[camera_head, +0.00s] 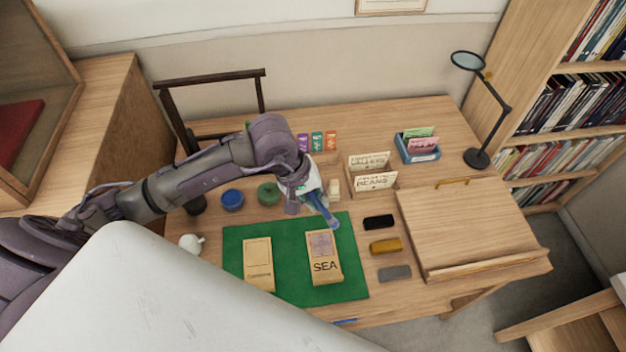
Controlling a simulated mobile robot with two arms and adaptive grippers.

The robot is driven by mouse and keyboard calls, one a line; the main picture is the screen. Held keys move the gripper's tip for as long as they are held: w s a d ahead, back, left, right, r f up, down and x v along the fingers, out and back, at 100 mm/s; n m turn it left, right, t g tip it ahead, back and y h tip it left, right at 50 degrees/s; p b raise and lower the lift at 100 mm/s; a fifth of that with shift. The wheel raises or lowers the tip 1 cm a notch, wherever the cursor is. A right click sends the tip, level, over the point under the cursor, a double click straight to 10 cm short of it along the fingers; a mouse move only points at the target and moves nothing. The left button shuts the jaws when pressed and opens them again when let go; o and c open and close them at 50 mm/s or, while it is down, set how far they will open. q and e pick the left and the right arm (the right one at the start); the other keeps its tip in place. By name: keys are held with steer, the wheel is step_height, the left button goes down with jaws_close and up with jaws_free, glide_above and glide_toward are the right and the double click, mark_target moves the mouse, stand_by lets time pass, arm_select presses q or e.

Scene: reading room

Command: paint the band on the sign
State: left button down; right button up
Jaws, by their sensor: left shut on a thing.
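A wooden sign (325,271) lettered SEA lies on the right part of a green mat (292,296). A greyish-purple patch shows on its upper part. A second wooden sign (258,275) with small lettering lies to its left on the mat. My left gripper (317,203) is above the far right part of the mat, just beyond the SEA sign. It is shut on a slim blue tool (330,219), possibly a brush, whose end points toward the sign. Whether the tool touches anything is unclear. My right gripper is out of view.
Blue (232,199) and green (268,193) pots stand behind the mat, a small white pot (191,243) at its left. Black (378,222), yellow (386,246) and grey (394,273) blocks line its right side. A sloped wooden desk (468,225) and magnifier lamp (477,158) stand further right.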

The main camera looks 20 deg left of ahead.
arm_select(q)
step_height(320, 180, down, 6)
steer(key=b, duration=0.2)
stand_by(0.3)
